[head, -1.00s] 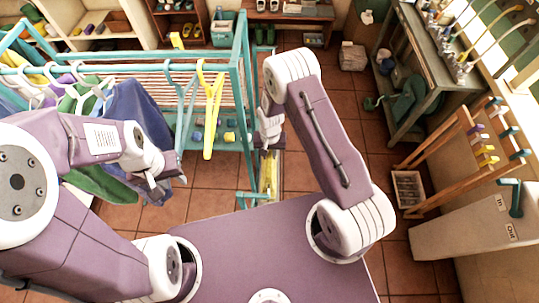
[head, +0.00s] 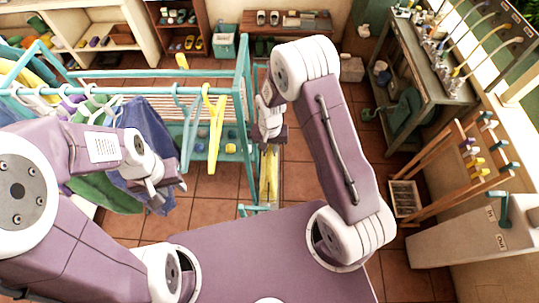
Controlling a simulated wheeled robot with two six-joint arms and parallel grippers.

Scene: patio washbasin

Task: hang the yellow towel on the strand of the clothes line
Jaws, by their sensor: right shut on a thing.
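A long yellow strip, which looks like the yellow towel (head: 269,178), hangs down below my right gripper (head: 270,140). The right gripper is shut on it, just right of the end of a teal rack (head: 243,85); the fingertips are small and partly hidden by my arm. My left gripper (head: 170,190) is in front of the dark blue garment on the rack, and its jaw gap is unclear. I cannot make out a separate clothes line strand; the teal rails of the rack (head: 150,88) are the only lines I can tell.
Garments on hangers fill the rack's left side, with a dark blue garment (head: 150,125) nearest. A yellow hanger (head: 216,135) hangs near its right end. A wooden peg stand (head: 440,160), a crate (head: 404,200) and a basin (head: 470,240) stand at right. Open tiled floor lies between.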

